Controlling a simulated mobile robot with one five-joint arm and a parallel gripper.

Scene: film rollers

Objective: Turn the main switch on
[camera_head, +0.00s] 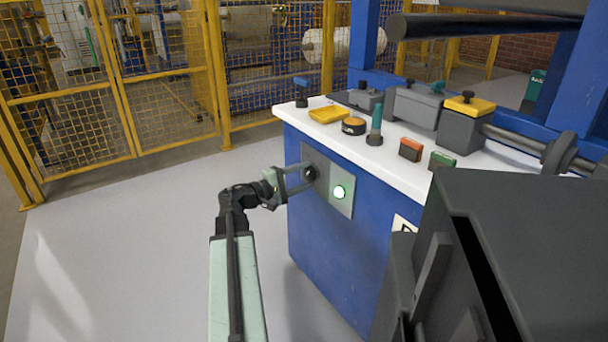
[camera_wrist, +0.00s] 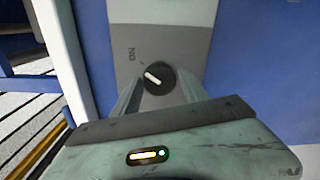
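The main switch is a black round knob on a grey plate on the blue cabinet's side. It shows in the wrist view (camera_wrist: 166,84) and the head view (camera_head: 311,173). In the wrist view its white pointer mark slants to the upper left, towards a small tick near rotated lettering that looks like "ON" (camera_wrist: 131,54). My gripper (camera_head: 304,174) reaches the plate from the left. Its two fingers also show in the wrist view (camera_wrist: 158,88), one on each side of the knob, seemingly with small gaps. Contact with the knob cannot be made out.
The cabinet's white top (camera_head: 390,168) holds an orange button (camera_head: 411,149), a green button (camera_head: 441,160) and a teal-handled lever (camera_head: 376,125). Yellow mesh fencing (camera_head: 160,105) stands behind. The grey floor at left is clear.

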